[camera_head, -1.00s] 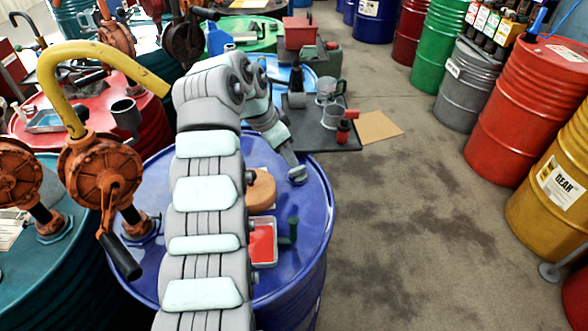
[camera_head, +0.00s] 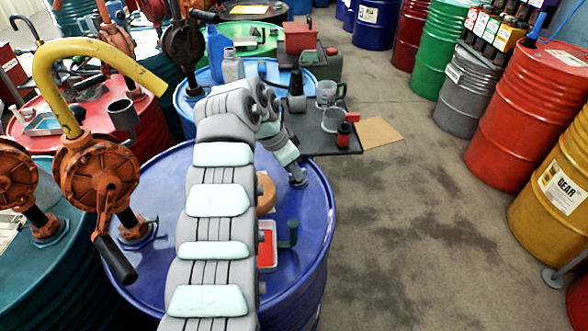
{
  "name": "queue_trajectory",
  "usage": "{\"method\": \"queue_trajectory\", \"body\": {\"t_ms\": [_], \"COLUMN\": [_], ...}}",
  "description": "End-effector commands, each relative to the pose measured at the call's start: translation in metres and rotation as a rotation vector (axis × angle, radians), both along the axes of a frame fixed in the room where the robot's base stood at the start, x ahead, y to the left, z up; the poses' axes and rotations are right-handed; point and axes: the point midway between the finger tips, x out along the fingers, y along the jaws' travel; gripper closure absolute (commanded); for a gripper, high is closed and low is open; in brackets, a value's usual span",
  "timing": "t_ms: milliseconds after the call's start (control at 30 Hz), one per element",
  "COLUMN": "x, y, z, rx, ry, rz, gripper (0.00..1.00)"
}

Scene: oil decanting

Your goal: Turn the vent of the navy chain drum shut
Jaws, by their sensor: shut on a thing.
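The navy drum (camera_head: 313,222) stands in the middle front, and my arm reaches over its lid from the front. My gripper (camera_head: 298,181) is low at the lid's far right edge, pointing down. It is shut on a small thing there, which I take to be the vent. The vent itself is hidden by the gripper, so its angle cannot be told. An orange-brown hand pump (camera_head: 100,180) with a yellow spout (camera_head: 75,60) stands at the lid's left side.
On the lid, right of my arm, are a brown round piece (camera_head: 266,193), a tray with red (camera_head: 267,246) and a dark green fitting (camera_head: 290,236). A dark tray (camera_head: 322,142) with jugs lies beyond the gripper. The floor (camera_head: 420,220) at the right is clear.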

Motion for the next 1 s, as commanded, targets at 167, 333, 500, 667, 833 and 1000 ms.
{"method": "queue_trajectory", "body": {"t_ms": [167,333,500,667,833,1000], "x": [0.0000,-0.0001,0.0000,0.0010,0.0022,0.0017], "y": [0.0000,-0.0001,-0.0005,-0.0014,-0.0003,0.0003], "z": [0.0001,0.0001,0.0013,0.0063,0.0066,0.0023], "rx": [0.000,0.000,0.000,0.000,0.000,0.000], "ry": [0.000,0.000,0.001,0.006,0.003,0.000], "rz": [0.000,0.000,-0.004,-0.044,-0.102,-0.134], "gripper": [1.00,1.00,1.00,1.00,1.00,1.00]}}
